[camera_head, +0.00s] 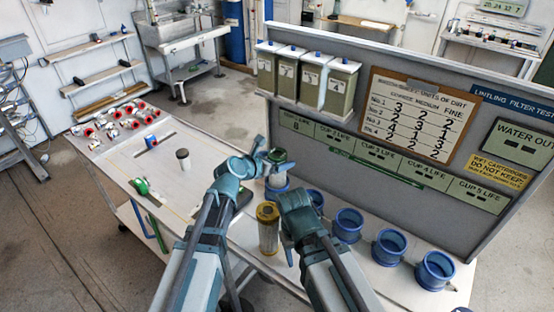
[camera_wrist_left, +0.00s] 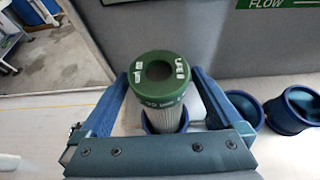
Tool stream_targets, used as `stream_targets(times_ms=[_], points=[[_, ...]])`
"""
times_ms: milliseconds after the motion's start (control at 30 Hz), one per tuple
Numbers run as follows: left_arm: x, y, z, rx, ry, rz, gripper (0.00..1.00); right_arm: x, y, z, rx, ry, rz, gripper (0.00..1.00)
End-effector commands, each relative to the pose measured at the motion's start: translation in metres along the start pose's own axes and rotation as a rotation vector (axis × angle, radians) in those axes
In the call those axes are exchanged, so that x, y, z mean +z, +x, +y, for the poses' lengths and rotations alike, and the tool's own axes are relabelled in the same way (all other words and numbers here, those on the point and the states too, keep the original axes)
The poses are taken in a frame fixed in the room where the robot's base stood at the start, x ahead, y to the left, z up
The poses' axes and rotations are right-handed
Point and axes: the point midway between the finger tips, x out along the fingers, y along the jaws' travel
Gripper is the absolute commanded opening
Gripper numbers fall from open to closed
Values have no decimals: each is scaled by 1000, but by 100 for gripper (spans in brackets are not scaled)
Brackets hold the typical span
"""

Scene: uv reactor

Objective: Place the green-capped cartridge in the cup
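The green-capped cartridge (camera_wrist_left: 165,85) stands upright between the fingers of my left gripper (camera_wrist_left: 165,78) in the left wrist view. The fingertips meet the sides of its green cap. A blue cup (camera_wrist_left: 150,127) lies directly beneath it; whether the cartridge's lower end is inside the cup is hidden. In the head view the green cap (camera_head: 279,155) shows beside my left gripper (camera_head: 266,160), above the blue cup (camera_head: 276,184). My right gripper (camera_head: 285,228) is lower right, close beside a yellow-capped cartridge (camera_head: 268,228); its finger opening is not clear.
Several blue cups, such as this one (camera_head: 348,224), stand in a row along the grey panel (camera_head: 400,215).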

Motion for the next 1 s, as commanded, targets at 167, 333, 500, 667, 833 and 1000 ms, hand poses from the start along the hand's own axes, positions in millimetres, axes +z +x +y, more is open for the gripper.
stream_targets(times_ms=[167, 333, 500, 667, 833, 1000], points=[[3, -2, 0, 0, 0, 0, 100, 0, -4, 0, 0, 0, 0, 50], [4, -20, -1, 1, -2, 0, 100, 1, -12, 1, 0, 0, 0, 50], [5, -48, -1, 1, -2, 0, 100, 2, -25, 2, 0, 0, 0, 50], [4, -72, -1, 1, -1, 1, 100, 2, -35, 3, 0, 0, 0, 50], [3, -77, 0, 0, -1, 0, 100, 2, -36, 3, 0, 0, 0, 50], [3, -76, 0, 0, 0, 0, 100, 2, -35, 3, 0, 0, 0, 50]])
